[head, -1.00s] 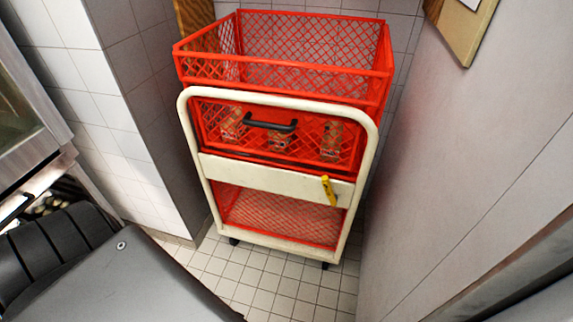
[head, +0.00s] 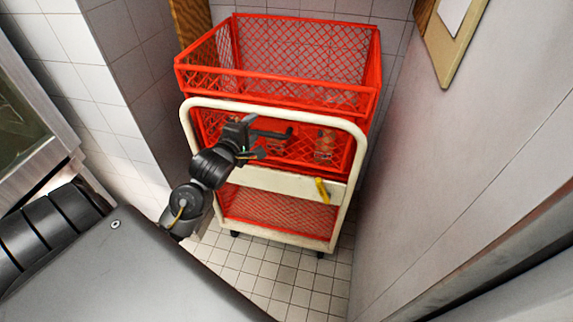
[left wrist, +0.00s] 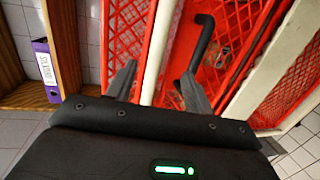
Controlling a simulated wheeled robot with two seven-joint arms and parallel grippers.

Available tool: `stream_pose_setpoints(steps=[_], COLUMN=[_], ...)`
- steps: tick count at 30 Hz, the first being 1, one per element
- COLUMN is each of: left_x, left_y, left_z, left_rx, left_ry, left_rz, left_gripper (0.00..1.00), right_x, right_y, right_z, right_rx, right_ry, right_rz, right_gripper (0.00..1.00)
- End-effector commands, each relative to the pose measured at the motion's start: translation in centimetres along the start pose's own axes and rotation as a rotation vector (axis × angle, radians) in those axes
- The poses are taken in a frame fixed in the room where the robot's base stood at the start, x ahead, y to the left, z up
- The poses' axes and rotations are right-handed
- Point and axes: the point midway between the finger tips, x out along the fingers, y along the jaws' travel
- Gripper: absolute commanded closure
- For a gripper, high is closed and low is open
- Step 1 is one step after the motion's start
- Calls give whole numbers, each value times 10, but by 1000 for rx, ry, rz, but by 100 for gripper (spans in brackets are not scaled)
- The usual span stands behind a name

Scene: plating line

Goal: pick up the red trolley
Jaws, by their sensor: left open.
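The red trolley (head: 330,97) stands upright on the tiled floor ahead, with red mesh crates in a cream tubular frame (head: 345,122). A black handle (head: 283,133) is on its front crate. In the head view my left gripper (head: 262,145) is in front of the crate, close to the handle's left end. In the left wrist view the open fingers (left wrist: 158,85) point toward the trolley, with a cream frame tube (left wrist: 160,45) between them in the picture. The black handle (left wrist: 196,55) shows just beyond. I cannot tell whether the fingers touch anything. My right gripper is not in view.
A grey wall (head: 470,150) is close on the right, and a tiled wall corner (head: 140,100) is on the left. A yellow item (head: 322,190) is on the trolley's cream crossbar. A purple binder (left wrist: 46,68) stands on a wooden shelf.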

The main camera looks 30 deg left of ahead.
Motion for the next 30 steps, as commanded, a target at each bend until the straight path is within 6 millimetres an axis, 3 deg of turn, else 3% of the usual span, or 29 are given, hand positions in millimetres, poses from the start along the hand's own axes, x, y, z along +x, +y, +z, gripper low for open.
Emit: stream_pose_setpoints(steps=[9,19,30], left_x=[45,60,105], left_y=[1,2,4], left_z=[0,0,-2], left_rx=[1,3,3], left_ry=[0,0,0], left_rz=[-1,-1,-2], left_gripper=[48,48,48], right_x=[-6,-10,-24], right_y=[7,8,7], right_z=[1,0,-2], right_rx=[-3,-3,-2], right_ry=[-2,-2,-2], right_rz=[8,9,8], right_gripper=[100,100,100])
